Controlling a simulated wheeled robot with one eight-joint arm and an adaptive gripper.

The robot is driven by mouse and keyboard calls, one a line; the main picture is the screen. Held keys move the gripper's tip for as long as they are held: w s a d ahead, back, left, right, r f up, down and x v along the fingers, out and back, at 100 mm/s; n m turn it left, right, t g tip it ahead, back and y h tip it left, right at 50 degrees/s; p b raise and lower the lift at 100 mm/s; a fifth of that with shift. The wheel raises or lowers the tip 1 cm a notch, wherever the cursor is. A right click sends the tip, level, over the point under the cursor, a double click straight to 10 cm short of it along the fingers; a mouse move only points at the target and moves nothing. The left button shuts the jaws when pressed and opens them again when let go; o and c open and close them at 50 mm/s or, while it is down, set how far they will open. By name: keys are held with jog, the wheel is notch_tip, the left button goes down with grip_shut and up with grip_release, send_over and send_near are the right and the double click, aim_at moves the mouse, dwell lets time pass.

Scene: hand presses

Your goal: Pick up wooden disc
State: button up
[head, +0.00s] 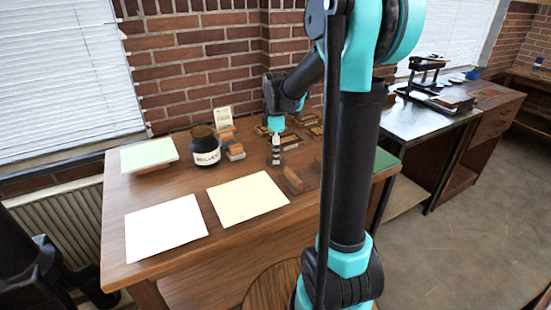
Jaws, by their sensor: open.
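My gripper (276,126) is at the end of my arm, over the back right part of the wooden table. Its fingers are small and hard to make out, and nothing shows clearly held in them. No small wooden disc can be made out for certain on the table. A round wooden top (262,291), like a stool seat, shows low in the view in front of the table, partly hidden by my arm and cut off by the lower edge. A small dark bottle with a light tip (275,155) stands just below my gripper in the picture.
The table (165,190) holds a dark labelled jar (205,150), white sheet (166,226), cream sheet (247,197), pale green pad (148,154) and small wooden block (293,181). Flat wooden pieces (310,121) lie near the gripper. A hand press (424,75) stands on another table at right.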

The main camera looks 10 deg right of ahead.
jog(key=shift+f, duration=0.15)
jog(key=c, duration=1.2)
